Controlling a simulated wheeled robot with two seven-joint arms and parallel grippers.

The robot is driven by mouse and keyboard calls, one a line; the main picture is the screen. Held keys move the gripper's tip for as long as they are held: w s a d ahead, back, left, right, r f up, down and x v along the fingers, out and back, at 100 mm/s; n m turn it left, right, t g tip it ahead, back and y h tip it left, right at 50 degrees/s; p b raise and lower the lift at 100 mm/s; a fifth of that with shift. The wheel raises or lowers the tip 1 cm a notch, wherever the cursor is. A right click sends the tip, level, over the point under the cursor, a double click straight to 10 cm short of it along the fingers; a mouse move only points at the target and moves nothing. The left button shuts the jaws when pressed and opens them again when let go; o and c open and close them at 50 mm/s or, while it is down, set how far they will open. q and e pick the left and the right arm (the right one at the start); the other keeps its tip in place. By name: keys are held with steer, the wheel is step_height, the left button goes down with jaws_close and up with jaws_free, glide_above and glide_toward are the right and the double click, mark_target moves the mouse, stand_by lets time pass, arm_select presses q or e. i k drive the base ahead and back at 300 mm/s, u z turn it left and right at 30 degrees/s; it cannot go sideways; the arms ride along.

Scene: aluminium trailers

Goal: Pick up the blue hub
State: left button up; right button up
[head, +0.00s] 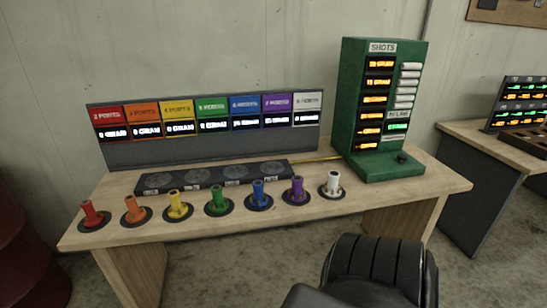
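The blue hub (258,190) is a small upright blue piece with a narrow neck, standing on a dark round base near the front edge of the wooden table (330,205). It is in a row of similar coloured hubs, with the green hub (217,198) just left of it and the purple hub (297,188) just right. Nothing covers it. Neither of my grippers is in view.
The red (91,213), orange (132,209), yellow (176,204) and white (333,182) hubs share the row. Behind are a dark slab (225,187) with round discs, a label panel (215,145) and a green SHOTS box (390,110). A red drum (25,255) stands left.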

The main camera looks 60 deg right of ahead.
mark_target(258, 200)
steer(key=z, duration=0.5)
steer(key=i, duration=0.45)
steer(key=z, duration=0.45)
